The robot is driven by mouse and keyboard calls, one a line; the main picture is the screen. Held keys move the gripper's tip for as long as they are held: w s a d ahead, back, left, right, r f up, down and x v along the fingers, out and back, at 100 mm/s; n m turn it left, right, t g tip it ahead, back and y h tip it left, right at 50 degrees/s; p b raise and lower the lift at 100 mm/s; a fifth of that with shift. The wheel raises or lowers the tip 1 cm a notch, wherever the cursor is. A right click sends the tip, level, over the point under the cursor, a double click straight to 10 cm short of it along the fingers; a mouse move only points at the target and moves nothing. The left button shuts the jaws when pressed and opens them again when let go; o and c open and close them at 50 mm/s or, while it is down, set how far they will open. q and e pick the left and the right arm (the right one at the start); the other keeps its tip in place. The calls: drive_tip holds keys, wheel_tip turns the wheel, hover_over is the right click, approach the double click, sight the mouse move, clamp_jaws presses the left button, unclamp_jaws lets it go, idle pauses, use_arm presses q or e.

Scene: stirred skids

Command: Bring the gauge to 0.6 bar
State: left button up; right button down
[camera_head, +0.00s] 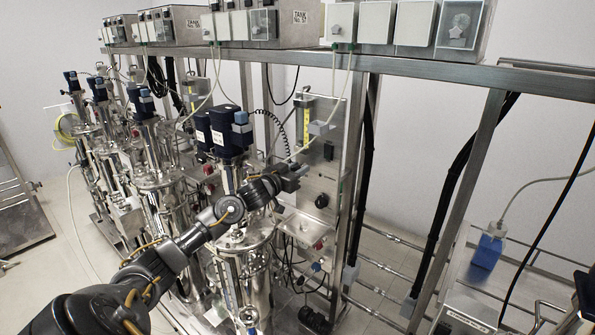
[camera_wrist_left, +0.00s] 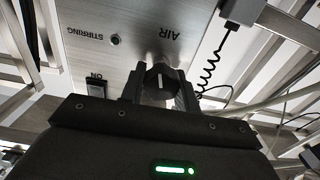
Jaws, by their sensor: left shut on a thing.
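My left gripper (camera_head: 293,172) reaches from the left across the front tank to an upright steel panel (camera_head: 325,165). In the left wrist view the gripper (camera_wrist_left: 158,84) has its two fingers on either side of a dark round knob (camera_wrist_left: 160,76) with a white pointer line, and is shut on it. The word AIR is printed upside down near the knob on the panel (camera_wrist_left: 135,50). I cannot make out a pressure gauge with a readable value in either view. My right gripper is not in view.
An ON switch (camera_wrist_left: 96,88) and a STIRRING socket (camera_wrist_left: 115,40) sit beside the knob. A yellow scale tube (camera_head: 307,126) is on the panel. Steel tanks (camera_head: 160,200) with motors crowd the left. A steel rail (camera_head: 420,70) runs overhead, and cables hang nearby.

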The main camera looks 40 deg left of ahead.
use_arm(q)
drive_tip(key=shift+d+m+b, duration=0.1)
drive_tip(key=shift+m+b, duration=0.55)
drive_tip(key=shift+m, duration=1.45)
drive_tip(key=o, duration=1)
drive_tip(key=shift+s, duration=0.1)
drive_tip(key=shift+s+f+b, duration=0.15)
drive_tip(key=shift+s+b, duration=0.15)
drive_tip(key=shift+s, duration=0.1)
drive_tip(key=shift+s+d+b, duration=0.1)
drive_tip(key=shift+s+b, duration=1.45)
drive_tip(key=shift+s, duration=3.4)
